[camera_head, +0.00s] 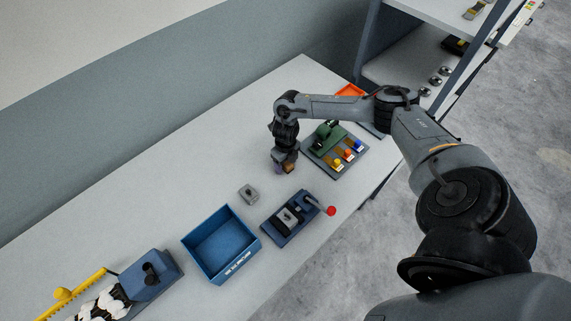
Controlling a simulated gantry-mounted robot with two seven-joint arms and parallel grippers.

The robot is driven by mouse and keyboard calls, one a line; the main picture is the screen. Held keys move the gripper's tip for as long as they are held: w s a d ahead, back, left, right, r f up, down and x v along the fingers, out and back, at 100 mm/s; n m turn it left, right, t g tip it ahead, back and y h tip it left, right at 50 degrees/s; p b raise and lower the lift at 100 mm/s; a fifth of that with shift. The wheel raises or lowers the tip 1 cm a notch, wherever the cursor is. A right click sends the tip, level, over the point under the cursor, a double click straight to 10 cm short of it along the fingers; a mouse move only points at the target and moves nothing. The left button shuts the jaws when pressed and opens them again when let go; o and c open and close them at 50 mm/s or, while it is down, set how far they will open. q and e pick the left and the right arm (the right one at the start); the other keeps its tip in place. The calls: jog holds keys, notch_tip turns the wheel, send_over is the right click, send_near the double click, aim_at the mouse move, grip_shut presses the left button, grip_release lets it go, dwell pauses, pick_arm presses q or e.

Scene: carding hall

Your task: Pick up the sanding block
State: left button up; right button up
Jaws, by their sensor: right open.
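My right gripper (284,163) points down over the table, with its jaws open. A small brown-orange block (290,168), which may be the sanding block, shows at its fingertips, with a purplish patch beside it. The gripper hides much of this spot, and I cannot tell whether the fingers touch the block. My left gripper does not show.
A green device on a board with coloured knobs (334,150) stands just right of the gripper. Nearer are a small grey block (249,193), an open blue bin (221,244) and a blue fixture with a red-ended lever (290,217). The table (195,190) is clear left of the gripper.

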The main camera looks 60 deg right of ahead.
jog(key=shift+c, duration=0.5)
jog(key=c, duration=1)
jog(key=shift+o, duration=0.2)
jog(key=shift+r, duration=0.55)
notch_tip(320, 180, up, 2)
jog(key=shift+w+r, duration=0.1)
jog(key=shift+r, duration=0.1)
jog(key=s+d+r+b, duration=0.1)
jog(key=s+d+r, duration=0.5)
jog(key=d, duration=0.3)
jog(key=shift+s+d+r+b, duration=0.2)
jog(key=shift+d+r+b, duration=0.2)
jog(key=shift+r, duration=0.35)
